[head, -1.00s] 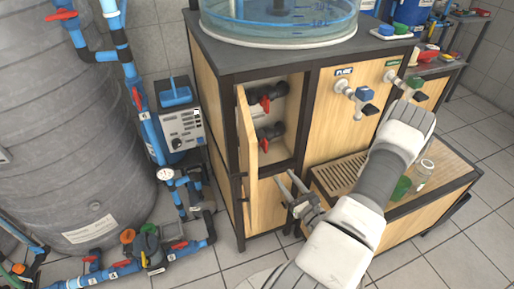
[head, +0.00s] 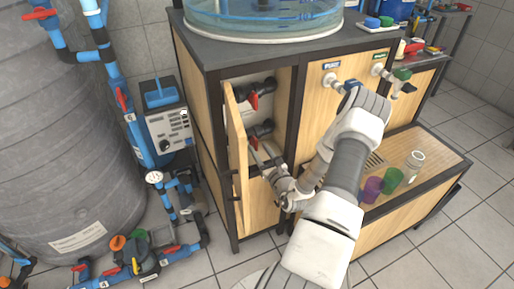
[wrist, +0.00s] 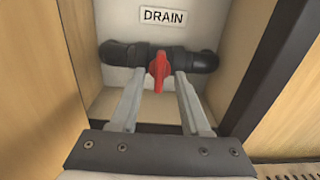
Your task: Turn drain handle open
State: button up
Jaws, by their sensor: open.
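The drain handle is a small red lever (wrist: 159,72) on a black horizontal pipe (wrist: 198,61), below a white DRAIN label (wrist: 163,16). It points down, across the pipe. My gripper (wrist: 160,82) is open, with one finger on each side of the handle; whether the fingertips touch it I cannot tell. In the head view, my gripper (head: 264,156) reaches into the cabinet at the lower of two red handles (head: 254,142), which is partly hidden by the fingers.
The cabinet door (head: 238,160) stands open just left of my gripper. An upper red handle (head: 254,101) sits above in the same compartment. A dark frame post (head: 296,110) borders the opening on the right. Purple (head: 372,189) and green (head: 393,180) cups stand on the low shelf.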

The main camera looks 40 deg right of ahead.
aim_at(255, 144)
jog(key=shift+x, duration=1.4)
grip_shut()
